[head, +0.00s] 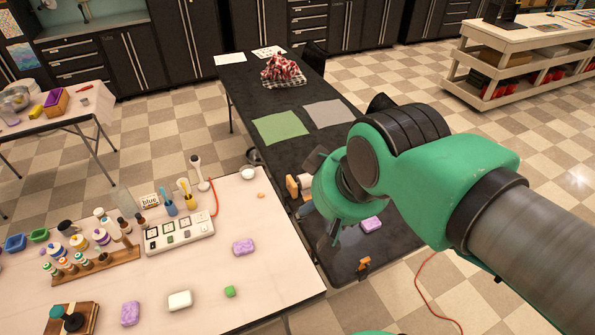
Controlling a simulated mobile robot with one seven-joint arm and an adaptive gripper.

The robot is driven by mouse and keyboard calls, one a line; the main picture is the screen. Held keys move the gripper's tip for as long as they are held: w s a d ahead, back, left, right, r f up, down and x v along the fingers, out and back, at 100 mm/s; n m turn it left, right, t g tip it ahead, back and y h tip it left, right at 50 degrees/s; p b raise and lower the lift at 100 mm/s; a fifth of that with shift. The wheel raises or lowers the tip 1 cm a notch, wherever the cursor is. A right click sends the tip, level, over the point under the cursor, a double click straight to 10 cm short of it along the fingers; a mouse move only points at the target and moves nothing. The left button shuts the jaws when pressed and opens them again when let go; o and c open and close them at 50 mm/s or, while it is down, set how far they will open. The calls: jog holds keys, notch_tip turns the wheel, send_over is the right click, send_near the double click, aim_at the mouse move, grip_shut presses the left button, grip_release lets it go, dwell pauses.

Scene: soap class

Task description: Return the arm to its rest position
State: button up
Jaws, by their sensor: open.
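My green and black arm (440,165) reaches in from the right in the head view and is bent at the wrist. My gripper (312,198) is open over the near part of the black table (345,262), close to the edge of the white table (285,270). Its fingers are dark and partly hidden by the green wrist. A small wooden piece (293,187) shows beside the gripper; I cannot tell whether they touch.
Green (279,128) and grey (327,113) mats lie farther back. A red cord (432,290) lies on the floor.

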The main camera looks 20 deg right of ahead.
jog(key=shift+f+b, duration=2.2)
jog(key=shift+f, duration=0.1)
